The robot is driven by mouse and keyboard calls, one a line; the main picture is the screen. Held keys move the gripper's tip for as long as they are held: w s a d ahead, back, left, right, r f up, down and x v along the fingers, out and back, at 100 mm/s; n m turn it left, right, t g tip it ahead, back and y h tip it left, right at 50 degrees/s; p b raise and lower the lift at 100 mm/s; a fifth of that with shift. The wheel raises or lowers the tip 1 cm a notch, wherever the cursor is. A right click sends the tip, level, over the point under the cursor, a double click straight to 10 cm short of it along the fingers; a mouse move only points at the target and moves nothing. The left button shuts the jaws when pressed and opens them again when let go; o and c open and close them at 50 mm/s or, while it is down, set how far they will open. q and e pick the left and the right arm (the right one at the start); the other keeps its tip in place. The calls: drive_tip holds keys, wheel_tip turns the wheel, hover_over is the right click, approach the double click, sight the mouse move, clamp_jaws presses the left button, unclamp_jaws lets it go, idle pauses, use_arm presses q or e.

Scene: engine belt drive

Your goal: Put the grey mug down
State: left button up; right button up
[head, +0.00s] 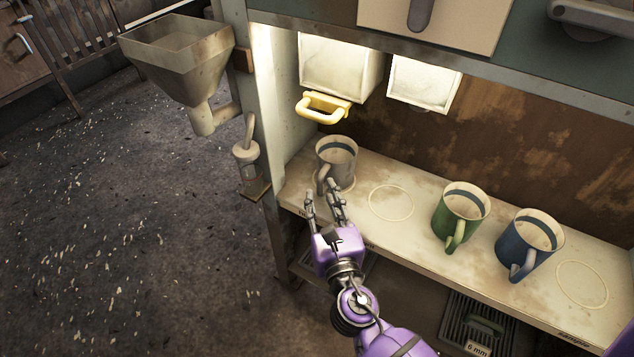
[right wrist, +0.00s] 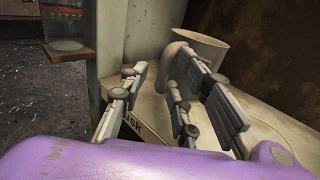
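The grey mug (head: 337,157) has a dark band inside its rim and stands upright on the left end of the pale shelf (head: 400,235). Its handle faces my right gripper (head: 321,194). The gripper's fingers are spread and appear empty, just in front of the handle. In the right wrist view the mug (right wrist: 203,44) is behind the fingers (right wrist: 158,80), partly hidden by them, with the handle near the right-hand fingertips. Whether a finger touches the handle, I cannot tell. My left gripper is not in view.
A green mug (head: 460,210) and a blue mug (head: 530,240) stand farther right on the shelf. Empty ring outlines (head: 391,202) mark bare spots on it. A yellow handle (head: 323,107) juts out above the grey mug. A post with a metal hopper (head: 180,60) is at left.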

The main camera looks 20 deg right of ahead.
drive_tip(key=s, duration=0.3)
drive_tip(key=s+a, duration=0.1)
drive_tip(key=s, duration=0.1)
drive_tip(key=shift+s, duration=0.2)
idle(0.3)
